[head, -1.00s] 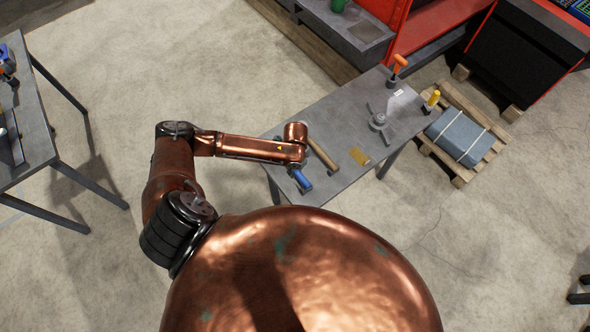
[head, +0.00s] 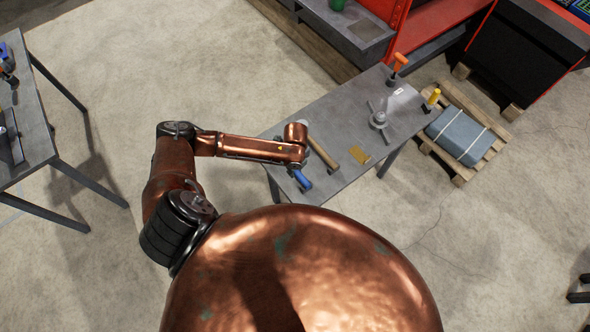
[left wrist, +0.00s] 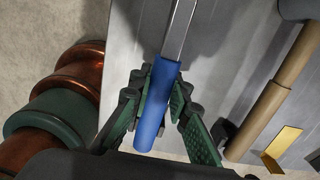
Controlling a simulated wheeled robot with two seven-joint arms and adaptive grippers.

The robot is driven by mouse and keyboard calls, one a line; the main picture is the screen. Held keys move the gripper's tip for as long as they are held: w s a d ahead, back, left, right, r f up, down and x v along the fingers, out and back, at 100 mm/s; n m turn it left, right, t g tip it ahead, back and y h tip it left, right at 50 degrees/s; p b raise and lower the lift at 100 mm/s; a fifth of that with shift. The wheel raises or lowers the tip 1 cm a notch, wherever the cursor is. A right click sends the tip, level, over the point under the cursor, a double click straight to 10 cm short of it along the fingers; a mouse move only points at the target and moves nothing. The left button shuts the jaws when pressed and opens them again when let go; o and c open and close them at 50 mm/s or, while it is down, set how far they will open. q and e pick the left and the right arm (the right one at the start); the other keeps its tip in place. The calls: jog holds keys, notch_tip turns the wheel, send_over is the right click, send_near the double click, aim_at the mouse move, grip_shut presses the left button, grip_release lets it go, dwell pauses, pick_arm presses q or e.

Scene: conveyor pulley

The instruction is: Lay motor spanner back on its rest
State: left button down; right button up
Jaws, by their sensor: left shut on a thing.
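The spanner has a blue handle (left wrist: 157,105) and a bright metal shank (left wrist: 181,30). The green pads of my left gripper (left wrist: 161,98) are shut on the handle in the left wrist view. The shank points away over the grey table, and its far end is out of that view. In the head view the blue handle (head: 303,181) shows at the table's near left edge, below my left wrist, which mostly hides the gripper (head: 298,168). I cannot tell whether the spanner touches the table. I cannot make out its rest. My right gripper is not in view.
On the grey table (head: 345,115) a wooden-handled hammer (head: 323,155) lies just right of the spanner, with a yellow piece (head: 360,154) beyond it. A grey pulley part (head: 379,120), an orange-handled tool (head: 399,62) and a yellow-handled tool (head: 433,97) are farther right.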

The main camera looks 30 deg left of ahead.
pick_arm(q)
jog(key=shift+f, duration=0.4)
jog(key=c, duration=1.7)
grip_release()
jog(key=shift+c, duration=0.2)
jog(key=shift+r, duration=0.1)
notch_tip(320, 180, up, 2)
jog(key=shift+r+p, duration=0.1)
jog(key=shift+p, duration=1)
notch_tip(320, 180, up, 4)
jog(key=p, duration=0.4)
jog(key=shift+f, duration=0.2)
notch_tip(320, 180, up, 2)
jog(key=shift+r+p, duration=0.1)
jog(key=shift+p, duration=1.05)
